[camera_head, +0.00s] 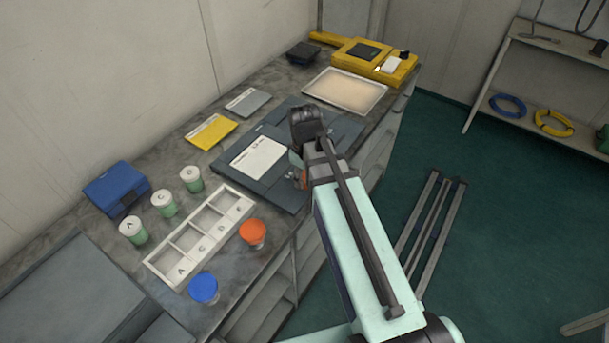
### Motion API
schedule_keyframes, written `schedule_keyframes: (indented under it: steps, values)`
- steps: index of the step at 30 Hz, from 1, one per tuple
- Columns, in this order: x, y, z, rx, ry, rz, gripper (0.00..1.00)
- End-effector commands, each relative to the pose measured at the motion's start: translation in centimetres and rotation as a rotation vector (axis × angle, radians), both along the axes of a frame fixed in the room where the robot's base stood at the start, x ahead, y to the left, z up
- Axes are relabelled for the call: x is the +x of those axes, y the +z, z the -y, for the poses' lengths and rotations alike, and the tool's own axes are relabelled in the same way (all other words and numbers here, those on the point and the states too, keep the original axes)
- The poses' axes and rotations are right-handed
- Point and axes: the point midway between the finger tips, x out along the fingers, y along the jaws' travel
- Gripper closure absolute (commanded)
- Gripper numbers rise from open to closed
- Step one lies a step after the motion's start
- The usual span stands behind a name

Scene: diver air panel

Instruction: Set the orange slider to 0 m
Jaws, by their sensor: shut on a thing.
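The dark grey panel (233,166) lies on the bench, with a white printed label (258,158) on it. My gripper (297,178) is low over the panel's right front part, mostly hidden behind my own arm. A small orange part, which looks like the orange slider (304,180), shows at the fingers. My gripper is shut on it. The slider's track, scale and exact setting are hidden by my arm or too small to read.
A white divided tray (160,277), jars with orange (253,232) and blue (203,287) lids, and pale green jars (164,204) stand left. A blue box (116,186) is behind them. A pale tray (345,92) and yellow device (375,60) are at the far end.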

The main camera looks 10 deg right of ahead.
Motion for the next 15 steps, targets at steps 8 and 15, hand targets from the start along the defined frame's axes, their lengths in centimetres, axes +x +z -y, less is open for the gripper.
schedule_keyframes:
  steps: [8,15]
  values:
    - [-0.43,-0.13,-0.30,0.009,0.003,-0.009,0.27]
    - [-0.29,-0.01,-0.21,0.007,0.002,-0.006,0.27]
